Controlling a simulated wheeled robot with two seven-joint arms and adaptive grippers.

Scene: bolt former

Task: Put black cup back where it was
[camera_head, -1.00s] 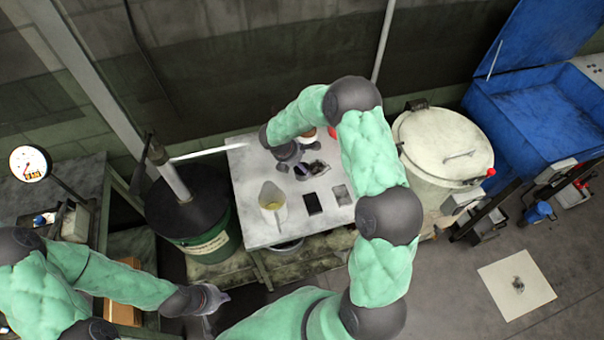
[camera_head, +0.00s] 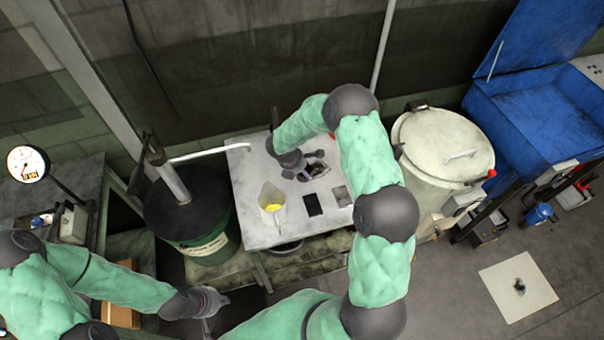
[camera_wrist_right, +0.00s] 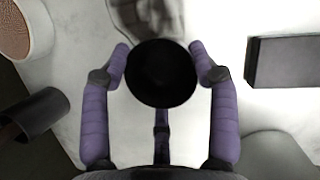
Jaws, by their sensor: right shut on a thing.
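The black cup (camera_wrist_right: 162,75) sits between the fingers of my right gripper (camera_wrist_right: 162,62) in the right wrist view, its dark round opening facing the camera. The right gripper is shut on it. In the head view my right gripper (camera_head: 308,168) is low over the back of the pale table (camera_head: 245,190); I cannot make out the cup clearly there. My left gripper (camera_head: 214,302) is away from the table at the lower left, apart from the cup. Its fingers are too small to tell open from shut.
A beaker with yellow contents (camera_head: 271,200), a black flat block (camera_head: 313,204) and a grey plate (camera_head: 341,196) stand or lie on the table. The right wrist view shows another dark cylinder (camera_wrist_right: 38,112) and a copper-coloured round thing (camera_wrist_right: 28,28) in a pale rim.

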